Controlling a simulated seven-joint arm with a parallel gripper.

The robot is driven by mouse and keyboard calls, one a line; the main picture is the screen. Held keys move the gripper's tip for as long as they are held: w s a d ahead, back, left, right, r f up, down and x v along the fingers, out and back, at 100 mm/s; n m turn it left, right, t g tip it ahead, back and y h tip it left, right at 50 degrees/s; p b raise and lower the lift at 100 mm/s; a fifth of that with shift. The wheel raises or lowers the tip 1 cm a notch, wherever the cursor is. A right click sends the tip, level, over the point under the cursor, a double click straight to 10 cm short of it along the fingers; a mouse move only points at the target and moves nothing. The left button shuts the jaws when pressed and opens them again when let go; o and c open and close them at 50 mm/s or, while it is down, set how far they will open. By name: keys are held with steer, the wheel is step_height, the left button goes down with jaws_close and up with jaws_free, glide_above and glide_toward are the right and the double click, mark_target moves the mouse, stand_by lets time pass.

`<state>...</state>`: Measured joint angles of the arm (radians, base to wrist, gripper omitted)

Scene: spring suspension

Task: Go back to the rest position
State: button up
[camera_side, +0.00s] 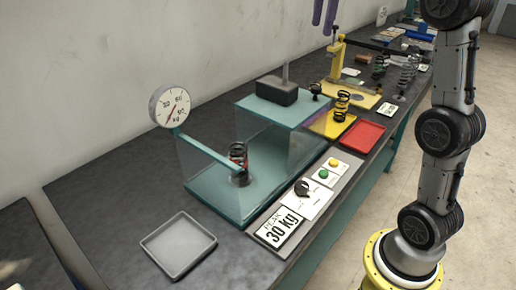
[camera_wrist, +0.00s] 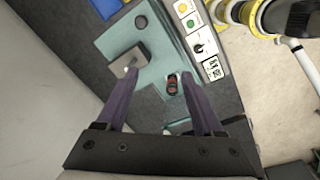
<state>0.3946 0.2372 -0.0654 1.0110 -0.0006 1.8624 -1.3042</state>
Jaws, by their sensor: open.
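My gripper (camera_side: 322,29) shows only as two purple fingers at the top edge of the side view, high above the bench. In the wrist view my gripper (camera_wrist: 160,77) is open, its two fingers well apart with nothing held between them. Below stands the teal spring tester with clear walls (camera_side: 205,192). A dark coil spring (camera_side: 238,155) stands upright inside it under the teal lever; the spring also shows in the wrist view (camera_wrist: 172,85). The rest of my gripper is outside the side view.
A round dial (camera_side: 170,106) stands at the tester's left. A dark block with a post (camera_side: 277,91) rests on the teal top. A "PEAK 30 Kg" display (camera_side: 280,228), an empty grey tray (camera_side: 178,246) and a red tray (camera_side: 362,136) lie on the bench. Several springs stand farther back.

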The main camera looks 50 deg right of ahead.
steer(key=s+a+f+m+t, duration=0.1)
steer(key=s+a+f+t, duration=0.15)
steer(key=s+a, duration=0.9)
steer(key=s+a+f+m+t, duration=0.1)
steer(key=s+f+m, duration=0.2)
steer(key=f, duration=0.6)
steer(key=s+a+f+m+t, duration=0.1)
steer(key=s+a+f+m, duration=0.1)
steer(key=s+f+m, duration=0.2)
steer(key=shift+s+f+m, duration=0.2)
steer(key=shift+f+m, duration=1)
steer(key=shift+f, duration=1.15)
